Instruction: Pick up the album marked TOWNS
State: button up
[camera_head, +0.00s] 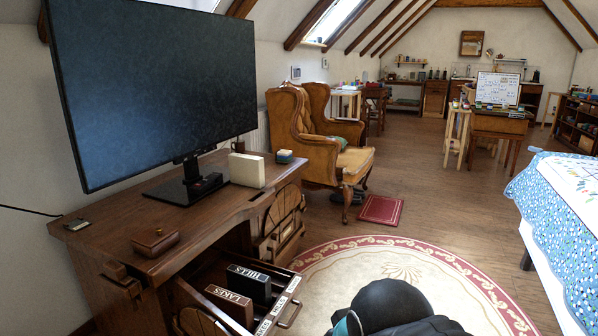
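I cannot read the word TOWNS anywhere in the head view. A drawer (291,319) stands open below the desk top. In it a brown album (229,306) marked LAKES and a black album (249,285) marked HILLS stand upright, apart from each other. Several small white labels (279,306) sit along the drawer's edge, too small to read surely. A cream, book-like block (247,170) stands upright on the desk by the monitor's foot, with no marking that I can see. A rounded black part of my own arm shows at the bottom; my gripper is not in view.
A leather armchair (350,164) and red mat (381,210) stand beyond. A bed-like surface with blue cloth (560,200) is at right. The round rug (400,262) looks clear.

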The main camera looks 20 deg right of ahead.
aim_at(248, 171)
jog(key=z, duration=1.35)
jog(key=i, duration=1.5)
jog(key=u, duration=1)
jog(key=i, duration=0.9)
jog(key=u, duration=0.9)
